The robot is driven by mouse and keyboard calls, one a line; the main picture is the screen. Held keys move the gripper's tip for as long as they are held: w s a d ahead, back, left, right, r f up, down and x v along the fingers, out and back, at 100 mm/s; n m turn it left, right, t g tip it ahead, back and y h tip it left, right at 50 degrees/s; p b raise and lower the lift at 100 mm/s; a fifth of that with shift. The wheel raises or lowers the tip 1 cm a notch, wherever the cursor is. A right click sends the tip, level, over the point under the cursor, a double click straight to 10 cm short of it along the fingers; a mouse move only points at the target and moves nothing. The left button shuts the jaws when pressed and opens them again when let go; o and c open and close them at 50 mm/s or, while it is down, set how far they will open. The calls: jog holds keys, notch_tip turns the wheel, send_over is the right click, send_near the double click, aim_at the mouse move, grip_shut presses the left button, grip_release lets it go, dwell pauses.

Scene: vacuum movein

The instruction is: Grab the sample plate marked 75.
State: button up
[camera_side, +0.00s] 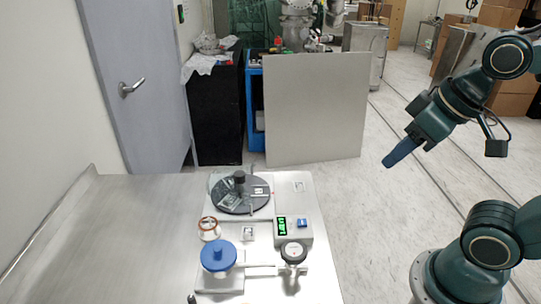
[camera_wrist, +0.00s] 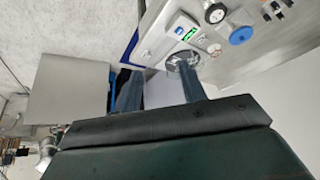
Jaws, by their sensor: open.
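A dark round disc (camera_side: 228,204) with a knob and small plates on it lies on the pale equipment plate at the far end of the metal table. It shows small in the wrist view (camera_wrist: 181,57), partly behind a finger. A small pale square piece (camera_side: 248,233) lies in front of the disc, and another (camera_side: 299,187) lies to its right. No number 75 is readable, so I cannot tell which is the sample plate. My gripper (camera_side: 394,159) is in the air right of the table, apart from everything. Its fingers (camera_wrist: 154,68) are open and empty in the wrist view.
A box with a green display (camera_side: 282,227), a round gauge (camera_side: 293,252), a blue handwheel (camera_side: 217,256) and a brown-rimmed ring valve (camera_side: 209,226) stand near the disc. A grey panel (camera_side: 315,110) stands behind the table. The table's left side (camera_side: 110,240) is clear.

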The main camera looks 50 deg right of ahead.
jog(key=shift+w, duration=0.1)
jog(key=n+g, duration=0.6)
jog(key=n, duration=2)
send_over(248, 234)
notch_tip(248, 234, down, 11)
jog(key=shift+r, duration=0.1)
jog(key=shift+f, duration=4.3)
